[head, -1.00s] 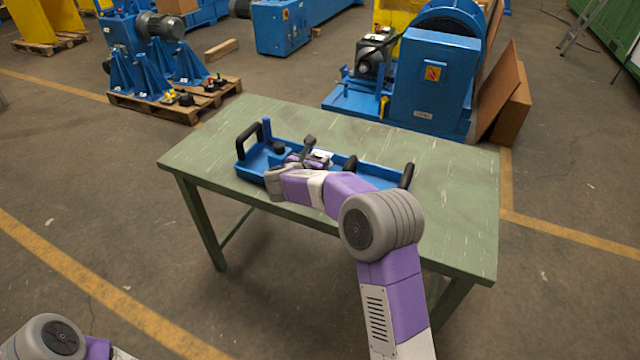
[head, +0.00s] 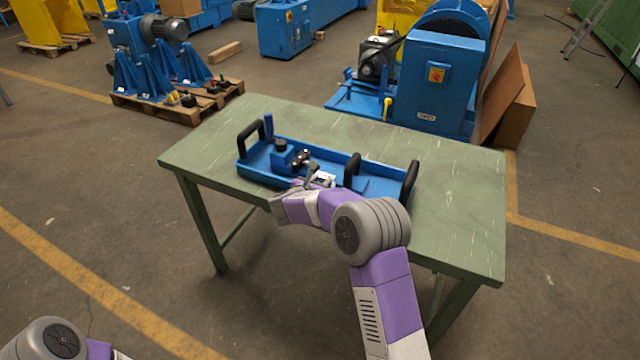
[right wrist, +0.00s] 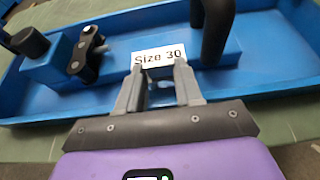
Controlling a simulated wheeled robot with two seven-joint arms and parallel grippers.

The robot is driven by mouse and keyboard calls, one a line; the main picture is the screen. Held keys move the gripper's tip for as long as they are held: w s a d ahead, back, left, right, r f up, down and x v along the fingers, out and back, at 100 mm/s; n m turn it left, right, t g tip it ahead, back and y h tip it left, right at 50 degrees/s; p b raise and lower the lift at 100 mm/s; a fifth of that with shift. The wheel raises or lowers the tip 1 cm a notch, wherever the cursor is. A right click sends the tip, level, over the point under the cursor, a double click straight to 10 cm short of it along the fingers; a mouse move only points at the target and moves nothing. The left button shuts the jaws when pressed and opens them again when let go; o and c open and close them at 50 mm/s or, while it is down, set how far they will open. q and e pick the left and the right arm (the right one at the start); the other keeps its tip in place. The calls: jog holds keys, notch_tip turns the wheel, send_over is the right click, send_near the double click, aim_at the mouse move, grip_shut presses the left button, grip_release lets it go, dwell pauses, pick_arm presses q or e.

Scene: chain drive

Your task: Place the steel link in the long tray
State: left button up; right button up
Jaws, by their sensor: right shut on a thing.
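The long blue tray (head: 385,195) lies on the green table, with black handles; its rim also shows in the right wrist view (right wrist: 270,98). My right gripper (head: 318,180) is over the tray's front middle. In the right wrist view its two grey fingers (right wrist: 160,80) are closed on a small grey piece (right wrist: 160,73), apparently the steel link, mostly hidden between the tips. A white "Size 30" label (right wrist: 158,57) shows just beyond the fingertips; I cannot tell what carries it. A dark two-lobed piece (right wrist: 88,50) stands left of the fingers, beside a blue block. My left gripper is out of view.
A black knob (right wrist: 30,41) tops the blue block (right wrist: 45,62) at the tray's left. A black upright handle (right wrist: 214,30) stands close right of the fingers. The table (head: 450,190) is clear right of the tray. Blue machinery (head: 432,80) stands behind.

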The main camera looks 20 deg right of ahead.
jog(key=shift+f, duration=0.15)
jog(key=o, duration=1.1)
